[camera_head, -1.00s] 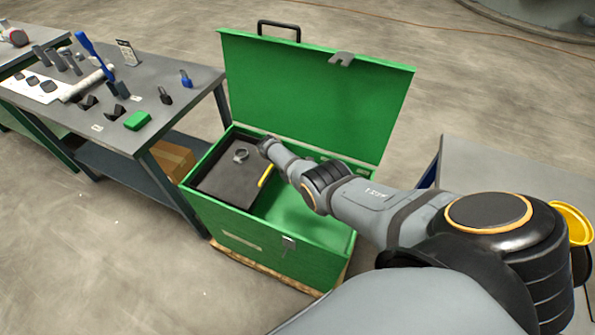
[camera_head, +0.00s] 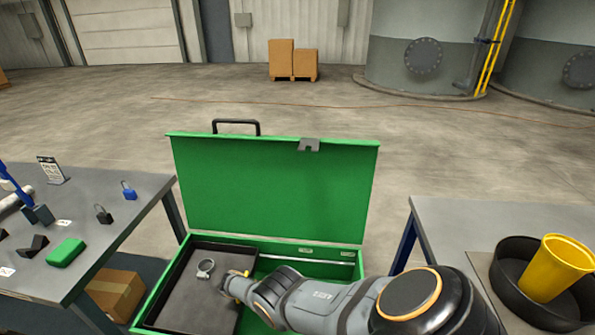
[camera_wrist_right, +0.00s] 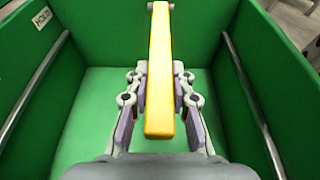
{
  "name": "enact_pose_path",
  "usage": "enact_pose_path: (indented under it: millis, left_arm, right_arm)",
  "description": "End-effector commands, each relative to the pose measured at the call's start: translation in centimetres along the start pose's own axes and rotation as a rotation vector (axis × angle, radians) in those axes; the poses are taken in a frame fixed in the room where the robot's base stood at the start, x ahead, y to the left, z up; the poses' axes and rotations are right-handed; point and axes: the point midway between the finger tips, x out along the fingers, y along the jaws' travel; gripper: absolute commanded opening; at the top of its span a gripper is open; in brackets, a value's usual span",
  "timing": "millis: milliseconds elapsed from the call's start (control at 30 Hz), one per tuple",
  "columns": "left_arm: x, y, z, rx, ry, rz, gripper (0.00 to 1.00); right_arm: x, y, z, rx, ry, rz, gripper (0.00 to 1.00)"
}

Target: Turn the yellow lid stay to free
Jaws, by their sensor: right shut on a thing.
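The yellow lid stay (camera_wrist_right: 159,65) is a straight yellow bar running up the middle of the right wrist view. The two fingers of my right gripper (camera_wrist_right: 160,108) are closed on its sides. In the head view only a small yellow piece shows near my right gripper, inside the open green box (camera_head: 275,190), beside the dark tray. The box lid stands raised. My left gripper is out of view.
The dark tray (camera_head: 185,295) in the box holds a grey ring clamp (camera_head: 205,267). A left bench (camera_head: 125,200) carries padlocks and a green block (camera_head: 66,252). A right table (camera_head: 450,215) carries a black pan (camera_head: 510,265) with a yellow cup (camera_head: 555,268).

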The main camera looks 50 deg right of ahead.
Motion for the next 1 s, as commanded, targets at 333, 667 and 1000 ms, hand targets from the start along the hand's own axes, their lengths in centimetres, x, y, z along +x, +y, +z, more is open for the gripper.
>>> enact_pose_path:
  millis: [333,667,1000]
  left_arm:
    - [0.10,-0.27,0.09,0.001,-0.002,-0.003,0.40]
    - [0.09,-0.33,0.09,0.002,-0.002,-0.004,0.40]
    - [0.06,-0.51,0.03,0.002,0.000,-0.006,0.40]
  right_arm:
    - [0.38,-0.26,-0.24,-0.004,-0.004,-0.002,0.00]
    - [0.34,-0.21,-0.18,-0.003,-0.005,-0.002,0.45]
    - [0.28,-0.14,-0.09,-0.002,-0.005,-0.001,0.45]
